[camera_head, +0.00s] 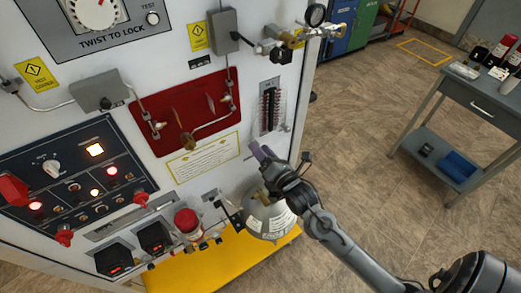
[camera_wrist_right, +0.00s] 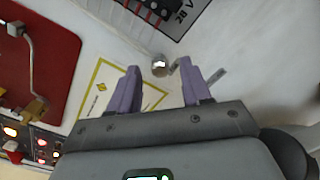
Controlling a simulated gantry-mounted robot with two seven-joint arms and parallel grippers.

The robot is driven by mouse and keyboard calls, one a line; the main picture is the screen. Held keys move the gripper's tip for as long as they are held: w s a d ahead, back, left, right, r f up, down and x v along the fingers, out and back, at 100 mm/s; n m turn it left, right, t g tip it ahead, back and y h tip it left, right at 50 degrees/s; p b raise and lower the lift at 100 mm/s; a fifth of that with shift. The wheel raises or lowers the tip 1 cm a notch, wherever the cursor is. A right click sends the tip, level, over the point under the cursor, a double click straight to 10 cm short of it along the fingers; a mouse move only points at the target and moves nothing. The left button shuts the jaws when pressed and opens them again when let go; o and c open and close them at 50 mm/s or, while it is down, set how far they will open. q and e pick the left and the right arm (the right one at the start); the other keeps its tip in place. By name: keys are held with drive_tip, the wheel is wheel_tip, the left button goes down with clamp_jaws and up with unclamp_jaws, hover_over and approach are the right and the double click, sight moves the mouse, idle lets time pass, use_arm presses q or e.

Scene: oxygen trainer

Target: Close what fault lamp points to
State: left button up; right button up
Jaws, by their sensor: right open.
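My right gripper (camera_head: 262,154) is open, its two purple fingers near the white panel face, below the breaker strip (camera_head: 269,107). The right wrist view shows the open gripper (camera_wrist_right: 158,82) with nothing between its fingers; a small metal fitting (camera_wrist_right: 160,64) on the panel lies just beyond them. That strip, marked 28 V (camera_wrist_right: 165,10), is at the top there. Lamp labels are too small to read. My left gripper is not in view.
A red plate (camera_head: 170,112) with valves and tubing is left of the strip. A red knob (camera_head: 187,220) and a silver cylinder (camera_head: 268,217) are below, over a yellow platform (camera_head: 225,262). A grey cart (camera_head: 480,98) stands right, with clear floor between.

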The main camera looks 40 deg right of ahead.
drive_tip(key=shift+w+d, duration=0.1)
drive_tip(key=shift+w, duration=0.4)
clamp_jaws()
